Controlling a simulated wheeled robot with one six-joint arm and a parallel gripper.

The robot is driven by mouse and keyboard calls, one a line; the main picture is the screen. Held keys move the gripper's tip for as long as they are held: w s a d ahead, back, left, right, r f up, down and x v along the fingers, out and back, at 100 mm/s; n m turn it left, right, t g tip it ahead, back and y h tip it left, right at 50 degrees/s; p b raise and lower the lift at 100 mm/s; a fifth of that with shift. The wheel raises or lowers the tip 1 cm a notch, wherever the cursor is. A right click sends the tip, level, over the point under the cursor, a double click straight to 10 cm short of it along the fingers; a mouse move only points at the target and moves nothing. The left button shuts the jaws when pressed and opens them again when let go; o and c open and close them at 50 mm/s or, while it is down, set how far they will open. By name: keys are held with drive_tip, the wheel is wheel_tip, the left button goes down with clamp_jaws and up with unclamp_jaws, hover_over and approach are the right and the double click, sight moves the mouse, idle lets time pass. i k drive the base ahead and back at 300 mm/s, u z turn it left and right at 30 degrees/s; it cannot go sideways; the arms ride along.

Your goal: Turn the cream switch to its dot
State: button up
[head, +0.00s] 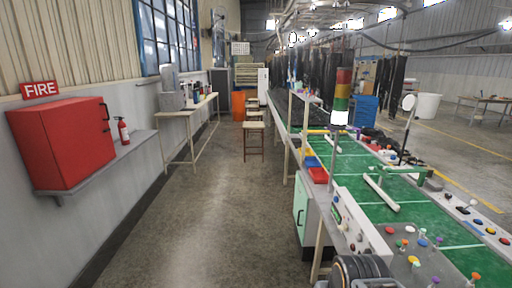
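A grey panel at the lower right in the head view carries several small coloured knobs. A sloped white control box (362,224) with small buttons stands just left of these knobs. A dark ribbed rounded part at the bottom edge seems to be part of my arm. My gripper's fingers do not show.
A long green-topped bench (375,205) runs away on the right, with a signal tower (341,97) and red bin (318,175). The left wall has a red fire cabinet (62,143) and extinguisher (123,131). The aisle floor (210,220) between is clear.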

sight(345, 228)
drive_tip(key=z, duration=1.35)
drive_tip(key=k, duration=0.5)
